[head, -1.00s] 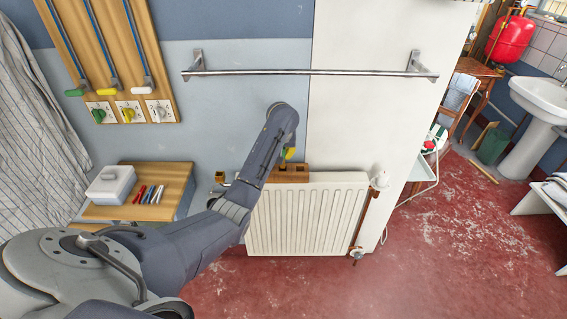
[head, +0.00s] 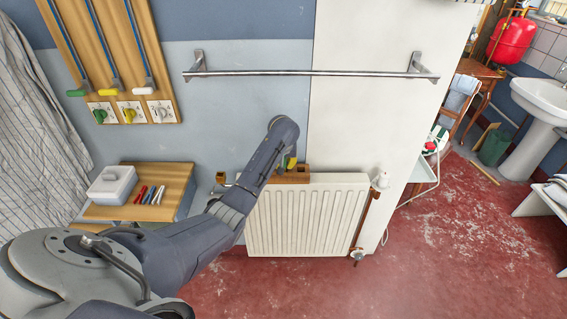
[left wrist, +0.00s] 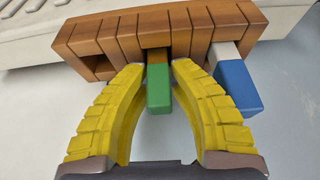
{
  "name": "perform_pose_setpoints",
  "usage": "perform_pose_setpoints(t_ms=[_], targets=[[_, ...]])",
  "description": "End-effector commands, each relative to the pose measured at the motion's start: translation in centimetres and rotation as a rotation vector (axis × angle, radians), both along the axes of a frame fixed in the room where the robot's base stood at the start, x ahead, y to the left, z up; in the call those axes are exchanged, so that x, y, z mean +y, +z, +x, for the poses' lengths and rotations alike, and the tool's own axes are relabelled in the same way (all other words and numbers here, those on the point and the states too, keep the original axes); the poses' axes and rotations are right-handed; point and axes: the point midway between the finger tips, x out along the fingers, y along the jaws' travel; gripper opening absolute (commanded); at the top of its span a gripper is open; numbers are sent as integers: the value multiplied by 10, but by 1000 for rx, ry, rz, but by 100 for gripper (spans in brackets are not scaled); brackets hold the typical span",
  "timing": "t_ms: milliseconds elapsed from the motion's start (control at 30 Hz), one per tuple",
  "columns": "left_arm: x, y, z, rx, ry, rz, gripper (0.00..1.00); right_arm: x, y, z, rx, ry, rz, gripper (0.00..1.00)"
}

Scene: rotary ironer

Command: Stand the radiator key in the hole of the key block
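The brown wooden block (head: 291,178), which looks like the key block, sits on top of the white radiator. In the left wrist view the block (left wrist: 88,38) has an open hollow at its left end. A green-ended piece (left wrist: 159,88) sticks out of a slot in its middle, and a blue-ended piece (left wrist: 236,84) with a pale stem sticks out farther right. I cannot tell which is the radiator key. My left gripper (left wrist: 157,72) is open, its yellow fingers on either side of the green piece with gaps showing. In the head view this gripper (head: 291,164) is mostly hidden by my arm.
The radiator (head: 305,220) stands against the wall. A metal rail (head: 310,72) runs above it. A wooden shelf (head: 120,212) with a grey-white box (head: 111,186) and several pens is at left. The red floor at right has free room.

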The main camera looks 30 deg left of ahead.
Motion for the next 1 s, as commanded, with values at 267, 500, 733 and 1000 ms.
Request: perform_pose_setpoints(t_ms=[267,500,733,1000], targets=[[0,0,0,0,0,0,36,0,0,0,1,0,0,44],[-1,6,-1,-1,-2,-1,36,0,0,0,1,0,0,44],[-9,36,-10,-4,-2,-3,36,0,0,-1,1,0,0,44],[-18,76,-24,-5,-1,-4,36,-1,0,0,1,1,0,44]])
